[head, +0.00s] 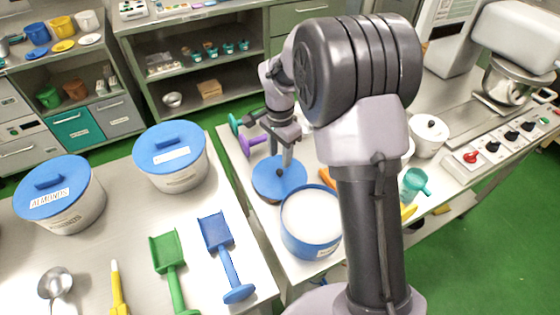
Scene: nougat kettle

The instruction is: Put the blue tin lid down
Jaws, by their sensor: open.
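The blue tin lid (268,184) is a flat round disc with a small dark knob, low over the right-hand steel table. Something brown shows under its near edge, so I cannot tell whether it lies flat on the table. My gripper (284,163) is open, pointing down at the lid's knob; a gap between fingers and knob is too small to make out. The open blue tin (310,243), full of white powder, stands just in front and to the right of the lid. My arm hides part of the table to the right.
Purple and teal scoops (250,141) lie behind the lid. A white lidded pot (430,136) and teal cup (414,184) stand to the right. The left table holds two blue-lidded tubs (88,214) and green and blue scoops (216,230). A gap separates the tables.

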